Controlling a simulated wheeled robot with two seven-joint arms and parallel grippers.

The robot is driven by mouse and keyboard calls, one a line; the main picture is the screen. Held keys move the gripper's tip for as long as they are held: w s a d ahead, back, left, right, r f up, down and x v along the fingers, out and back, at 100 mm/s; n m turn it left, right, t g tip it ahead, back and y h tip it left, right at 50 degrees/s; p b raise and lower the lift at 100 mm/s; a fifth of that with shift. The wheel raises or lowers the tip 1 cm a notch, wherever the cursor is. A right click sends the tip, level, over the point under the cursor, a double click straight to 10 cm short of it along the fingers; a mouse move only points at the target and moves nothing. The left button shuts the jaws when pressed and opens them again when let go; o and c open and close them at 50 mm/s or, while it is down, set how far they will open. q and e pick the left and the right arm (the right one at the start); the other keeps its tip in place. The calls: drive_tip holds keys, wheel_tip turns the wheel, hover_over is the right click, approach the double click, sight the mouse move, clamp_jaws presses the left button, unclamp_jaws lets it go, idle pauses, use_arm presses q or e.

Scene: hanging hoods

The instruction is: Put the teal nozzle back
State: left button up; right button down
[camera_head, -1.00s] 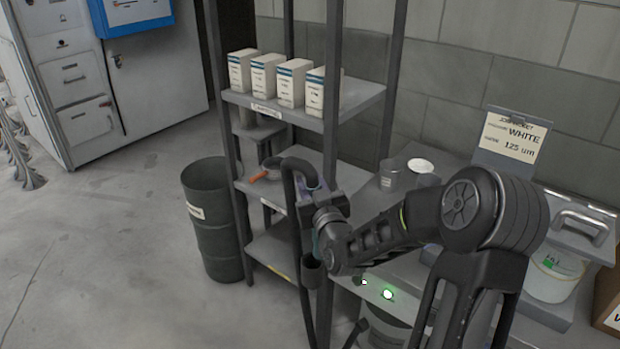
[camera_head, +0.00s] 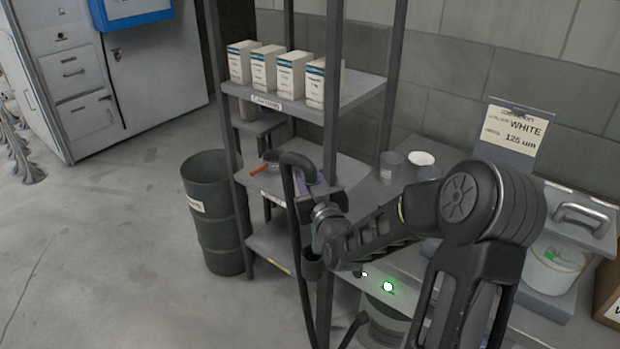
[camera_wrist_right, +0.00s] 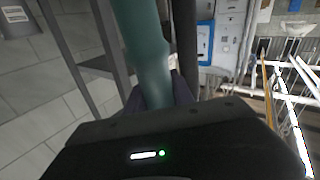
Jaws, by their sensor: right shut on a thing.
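The teal nozzle (camera_wrist_right: 143,45) fills the upper middle of the right wrist view as a thick teal tube. My right gripper (camera_wrist_right: 155,95) is shut on it, with dark fingers on both sides. In the head view my right gripper (camera_head: 318,192) is beside the shelf rack's front post, at middle-shelf height. A black curved handle with a hose (camera_head: 292,162) rises just left of it and hangs down. A small dark cup (camera_head: 312,265) is below my wrist by the post. The nozzle is mostly hidden by my arm in the head view. My left gripper is out of view.
The shelf rack (camera_head: 350,92) holds several white boxes (camera_head: 291,78) on top. An orange-handled tool (camera_head: 259,169) lies on its middle shelf. A green drum (camera_head: 216,230) stands left of the rack. A bench with a sign (camera_head: 512,131) is at right.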

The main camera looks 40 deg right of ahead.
drive_tip(key=shift+w+a+b, duration=0.2)
drive_tip(key=shift+a, duration=0.3)
drive_tip(key=shift+w+a+b, duration=0.2)
drive_tip(key=shift+a, duration=0.25)
drive_tip(key=shift+b, duration=0.45)
idle(0.7)
wheel_tip(320, 180, down, 10)
drive_tip(key=b, duration=1.1)
drive_tip(key=shift+r, duration=0.25)
drive_tip(key=c, duration=1)
unclamp_jaws()
idle(0.4)
drive_tip(key=shift+s, duration=0.15)
